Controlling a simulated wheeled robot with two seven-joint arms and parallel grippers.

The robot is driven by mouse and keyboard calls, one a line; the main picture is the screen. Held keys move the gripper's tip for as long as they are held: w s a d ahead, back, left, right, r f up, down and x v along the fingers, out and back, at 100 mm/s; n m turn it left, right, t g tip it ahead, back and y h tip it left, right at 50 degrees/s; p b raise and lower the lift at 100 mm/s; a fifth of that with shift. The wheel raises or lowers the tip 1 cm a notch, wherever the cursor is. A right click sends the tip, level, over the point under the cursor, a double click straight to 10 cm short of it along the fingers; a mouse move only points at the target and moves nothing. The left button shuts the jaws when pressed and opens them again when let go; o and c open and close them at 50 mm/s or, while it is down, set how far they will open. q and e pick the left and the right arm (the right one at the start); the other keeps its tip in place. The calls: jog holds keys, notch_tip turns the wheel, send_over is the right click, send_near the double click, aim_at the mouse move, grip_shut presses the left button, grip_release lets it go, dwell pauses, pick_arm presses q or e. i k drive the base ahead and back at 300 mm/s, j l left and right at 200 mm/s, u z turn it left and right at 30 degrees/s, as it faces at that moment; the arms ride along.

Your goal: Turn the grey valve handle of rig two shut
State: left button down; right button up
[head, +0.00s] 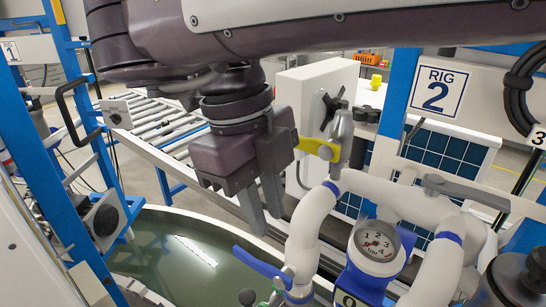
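The grey valve handle (465,192) of rig two is a lever lying across the white pipework at the right, below the RIG 2 sign (437,90). My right gripper (267,224) hangs down left of the pipes, well apart from the grey handle. Its two fingers are parted, with nothing between them. A yellow handle (318,149) with a grey valve body stands just right of this gripper. A blue handle (262,263) is below it. My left gripper is not in view.
A pressure gauge (376,244) sits low between the white pipes. A round water tank (180,255) lies below left, with a roller conveyor (160,125) behind it. Blue frame posts (399,93) and a black hose coil (522,85) stand near the grey handle.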

aim_at(433, 184)
jog(key=k, duration=1)
